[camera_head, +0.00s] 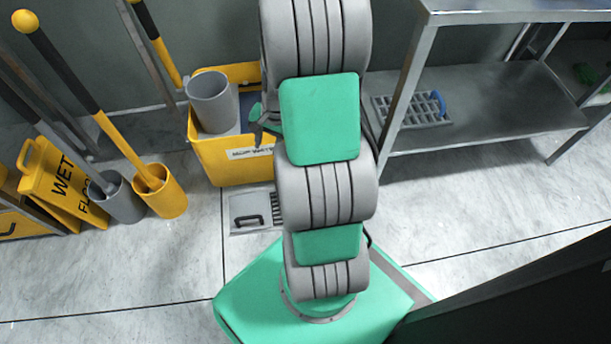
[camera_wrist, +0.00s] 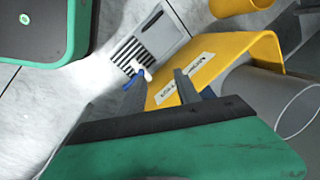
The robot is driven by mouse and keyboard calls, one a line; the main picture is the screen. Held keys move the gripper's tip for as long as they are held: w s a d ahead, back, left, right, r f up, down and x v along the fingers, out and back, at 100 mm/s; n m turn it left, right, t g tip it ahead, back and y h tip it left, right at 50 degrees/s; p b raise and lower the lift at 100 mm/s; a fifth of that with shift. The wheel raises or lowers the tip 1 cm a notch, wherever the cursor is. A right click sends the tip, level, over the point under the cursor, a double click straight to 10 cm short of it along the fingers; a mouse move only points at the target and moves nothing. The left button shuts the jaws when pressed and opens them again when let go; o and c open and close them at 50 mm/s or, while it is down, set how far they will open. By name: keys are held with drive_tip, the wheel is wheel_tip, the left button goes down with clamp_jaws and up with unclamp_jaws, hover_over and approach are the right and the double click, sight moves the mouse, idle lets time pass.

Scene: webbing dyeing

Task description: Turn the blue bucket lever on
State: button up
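A small blue lever (camera_wrist: 134,79) with a white part shows in the wrist view, beside the front edge of the yellow mop bucket (camera_wrist: 222,62). I cannot make out the lever in the head view, where my arm covers part of the yellow bucket (camera_head: 232,160). I see no contact with the lever. In the head view, part of my gripper (camera_head: 262,127) shows beside my arm, in front of the bucket.
A grey cylinder (camera_head: 211,103) stands in the bucket. A floor drain (camera_head: 250,212) lies in front. A yellow wet-floor sign (camera_head: 58,187) and a yellow holder (camera_head: 160,192) stand left. A metal shelf (camera_head: 480,105) with a grey rack (camera_head: 405,109) is right.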

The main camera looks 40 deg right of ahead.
drive_tip(key=s+d+f+m+t+y, duration=0.1)
drive_tip(key=s+d+f+m, duration=0.2)
drive_tip(key=d+f+m, duration=0.5)
drive_tip(key=s+d+f+m+t, duration=0.1)
drive_tip(key=s+d+f+m, duration=0.3)
drive_tip(key=f, duration=0.7)
drive_tip(key=b+x, duration=0.1)
drive_tip(key=x, duration=0.1)
drive_tip(key=d+b+x, duration=0.1)
drive_tip(key=x, duration=0.2)
drive_tip(key=b+x, duration=0.1)
drive_tip(key=x, duration=0.2)
drive_tip(key=shift+w+d+f, duration=0.1)
drive_tip(key=shift+d+f, duration=0.05)
drive_tip(key=shift+f, duration=0.05)
drive_tip(key=shift+w+f, duration=0.15)
drive_tip(key=shift+f, duration=0.05)
clamp_jaws()
drive_tip(key=shift+r, duration=0.1)
